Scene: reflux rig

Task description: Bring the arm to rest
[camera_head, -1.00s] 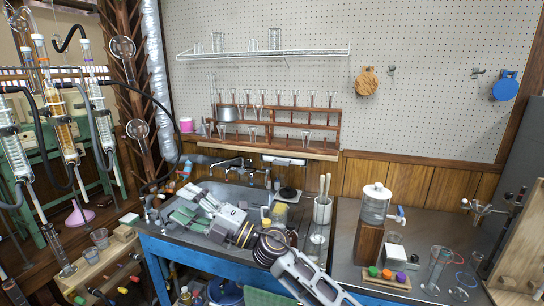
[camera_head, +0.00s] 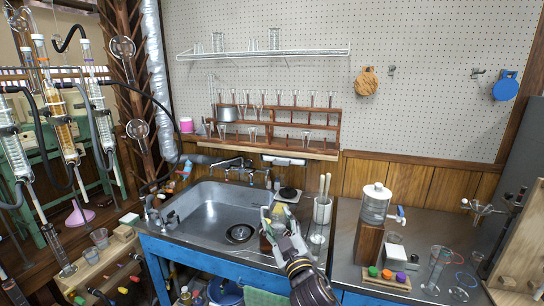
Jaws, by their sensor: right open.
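My right gripper (camera_head: 279,216) is at the front right corner of the sink, with its wrist and arm coming up from the bottom of the picture. Its fingers are apart and point away from me, toward the back of the counter. I see nothing held between them. A yellow item (camera_head: 283,211) shows just beyond the fingers, partly hidden. My left gripper and arm are not in view.
The steel sink (camera_head: 215,205) is empty and clear. A glass dispenser (camera_head: 375,205) stands farther right. Glassware fills the wooden rack (camera_head: 290,118).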

